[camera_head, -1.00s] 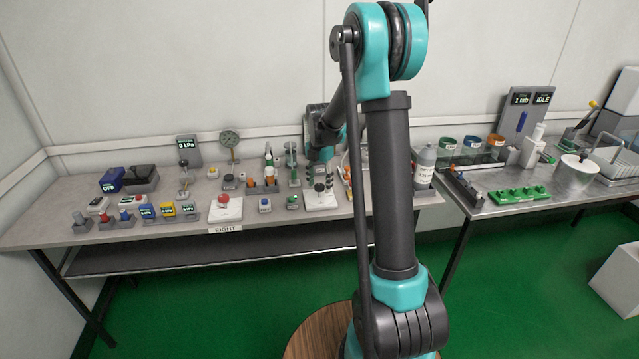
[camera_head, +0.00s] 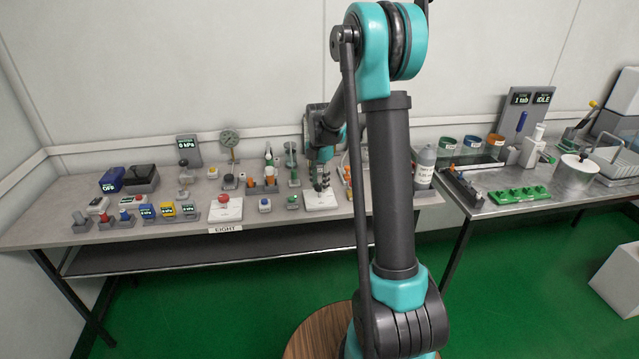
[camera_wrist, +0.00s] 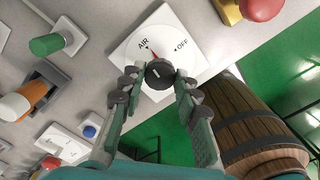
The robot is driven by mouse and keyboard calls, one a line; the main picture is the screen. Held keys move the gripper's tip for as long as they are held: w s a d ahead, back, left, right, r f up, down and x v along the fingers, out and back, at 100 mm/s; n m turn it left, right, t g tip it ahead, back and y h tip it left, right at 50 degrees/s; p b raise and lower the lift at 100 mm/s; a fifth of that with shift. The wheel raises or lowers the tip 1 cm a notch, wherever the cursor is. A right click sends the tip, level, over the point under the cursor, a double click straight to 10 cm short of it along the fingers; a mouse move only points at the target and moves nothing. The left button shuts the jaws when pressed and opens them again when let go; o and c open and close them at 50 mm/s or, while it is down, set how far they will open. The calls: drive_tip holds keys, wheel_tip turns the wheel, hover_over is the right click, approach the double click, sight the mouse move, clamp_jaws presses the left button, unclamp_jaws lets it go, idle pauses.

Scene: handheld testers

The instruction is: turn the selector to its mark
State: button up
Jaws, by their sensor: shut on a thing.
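The selector is a round black knob (camera_wrist: 159,74) on a white square plate (camera_wrist: 186,57) lettered AIR and OFF in the wrist view. A small red mark shows on the plate beside the knob, on the AIR side. The knob's top has a short pale line. My gripper (camera_wrist: 155,84) is shut on the knob, with a finger on each side. In the head view the white plate (camera_head: 321,203) is at the front of the bench, with my gripper (camera_head: 320,184) down over it; the knob there is mostly hidden by the fingers.
A red button on a yellow base (camera_wrist: 245,10) is beside the plate in the wrist view. Several testers crowd the bench's left (camera_head: 160,210).

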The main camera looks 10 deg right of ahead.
drive_tip(key=m, duration=1.2)
drive_tip(key=shift+m, duration=2.2)
drive_tip(key=o, duration=1.2)
drive_tip(key=shift+c, duration=0.2)
drive_tip(key=shift+r, duration=0.1)
